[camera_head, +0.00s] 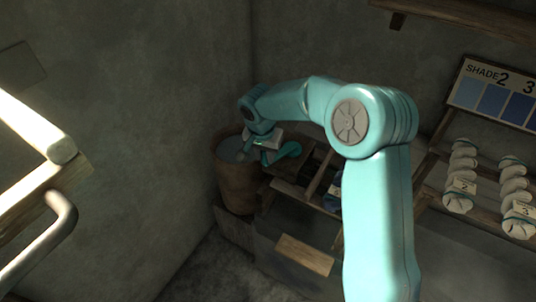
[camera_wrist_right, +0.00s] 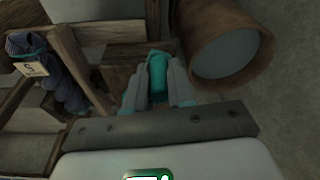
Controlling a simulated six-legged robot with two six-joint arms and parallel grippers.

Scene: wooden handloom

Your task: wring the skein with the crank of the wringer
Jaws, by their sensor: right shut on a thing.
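My right gripper (camera_head: 264,146) is over the wooden stand beside the wooden tub. In the right wrist view my right gripper (camera_wrist_right: 157,88) is shut on a teal grip (camera_wrist_right: 158,68), which looks like the crank handle of the wringer. The rest of the crank and the wringer's body cannot be made out. A dark blue skein with a pale tag (camera_wrist_right: 60,75) hangs at the left of the right wrist view. Part of dark blue yarn (camera_head: 332,196) shows behind my right arm in the head view. I cannot tell whether any skein is on the wringer. My left gripper is out of view.
The round tub (camera_head: 236,188) holds greyish liquid and stands close to the gripper; it also shows in the wrist view (camera_wrist_right: 262,50). Pale skeins (camera_head: 461,175) lie on a rack at right, below a shade card (camera_head: 493,92). Wooden beams (camera_head: 50,185) stand at left.

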